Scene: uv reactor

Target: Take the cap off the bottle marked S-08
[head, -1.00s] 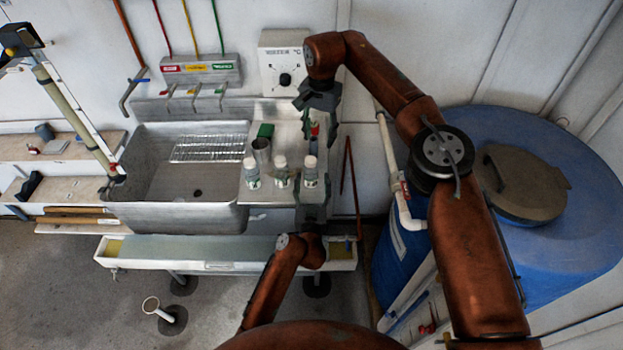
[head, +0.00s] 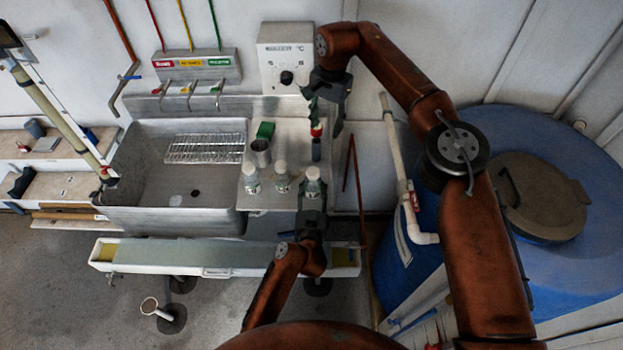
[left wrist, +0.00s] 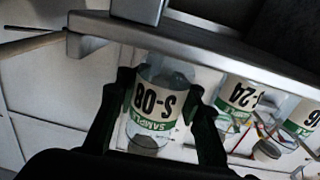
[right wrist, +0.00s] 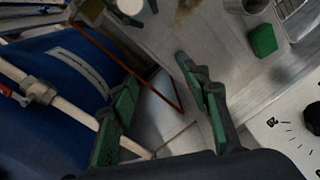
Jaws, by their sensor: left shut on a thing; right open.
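The bottle marked S-08 (left wrist: 155,105) is clear, with a white and green label that reads upside down in the left wrist view. It also shows in the head view (head: 312,186), rightmost of three similar bottles, with its pale cap (head: 313,172) on top. My left gripper (head: 312,208) is shut on this bottle from the near side; its fingers flank the bottle in the left wrist view. My right gripper (head: 317,108) is open and empty, beyond the bottle and near the wall. Its green-padded fingers (right wrist: 160,75) stand apart in the right wrist view.
Two other bottles (head: 252,180) (head: 282,178), a metal cup (head: 261,153), a green block (head: 266,130) and a red-topped dark item (head: 316,149) stand on the steel counter. The sink (head: 150,170) is left; a blue tank (head: 540,250) is right.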

